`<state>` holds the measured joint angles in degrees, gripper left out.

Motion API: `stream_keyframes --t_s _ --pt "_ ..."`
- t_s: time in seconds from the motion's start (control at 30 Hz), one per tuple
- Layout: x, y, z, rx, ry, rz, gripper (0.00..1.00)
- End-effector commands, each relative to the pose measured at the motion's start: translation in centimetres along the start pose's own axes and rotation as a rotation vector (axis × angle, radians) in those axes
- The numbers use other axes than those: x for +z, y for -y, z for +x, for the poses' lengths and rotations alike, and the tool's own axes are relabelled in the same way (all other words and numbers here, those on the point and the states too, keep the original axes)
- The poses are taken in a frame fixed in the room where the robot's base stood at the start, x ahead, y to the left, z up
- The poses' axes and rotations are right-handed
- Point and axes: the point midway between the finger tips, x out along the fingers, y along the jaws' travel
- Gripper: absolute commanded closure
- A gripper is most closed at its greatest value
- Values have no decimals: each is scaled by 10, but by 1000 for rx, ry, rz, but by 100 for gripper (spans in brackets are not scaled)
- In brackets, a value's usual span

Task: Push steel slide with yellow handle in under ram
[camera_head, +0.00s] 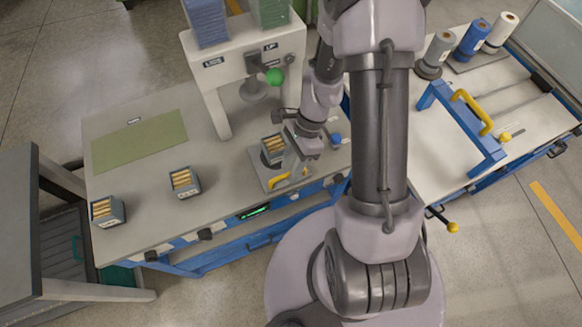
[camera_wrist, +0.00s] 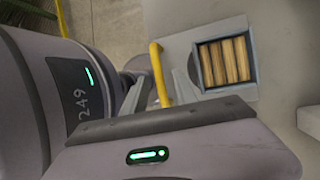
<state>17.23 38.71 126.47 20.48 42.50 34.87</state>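The steel slide (camera_head: 258,165) is a flat grey plate on the bench, pulled out in front of the white press. Its yellow handle (camera_head: 288,179) is at the front edge and also shows in the wrist view (camera_wrist: 160,75). A grey box of wooden pieces (camera_head: 272,148) stands on the slide, and shows open-topped in the wrist view (camera_wrist: 226,62). The ram (camera_head: 253,90) hangs under the press head, behind the slide. My gripper (camera_head: 293,168) is low at the handle. In the wrist view its fingers are apart, one on each side of the handle bar; contact is unclear.
Two more boxes of wooden pieces (camera_head: 184,182) (camera_head: 107,211) stand on the bench to the left, near a green mat (camera_head: 139,141). The press legs flank the space under the ram. A blue frame with a yellow handle (camera_head: 472,112) stands on the right bench.

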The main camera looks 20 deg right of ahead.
Motion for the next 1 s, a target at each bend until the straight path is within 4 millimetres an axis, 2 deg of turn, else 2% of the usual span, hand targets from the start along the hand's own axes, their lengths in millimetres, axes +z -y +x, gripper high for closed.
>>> stream_keyframes --t_s 0.23,0.4,1.0 --pt "0 0 1 0 0 0 66" --pt "0 0 0 0 0 0 99" --pt "0 0 0 0 0 -1 100"
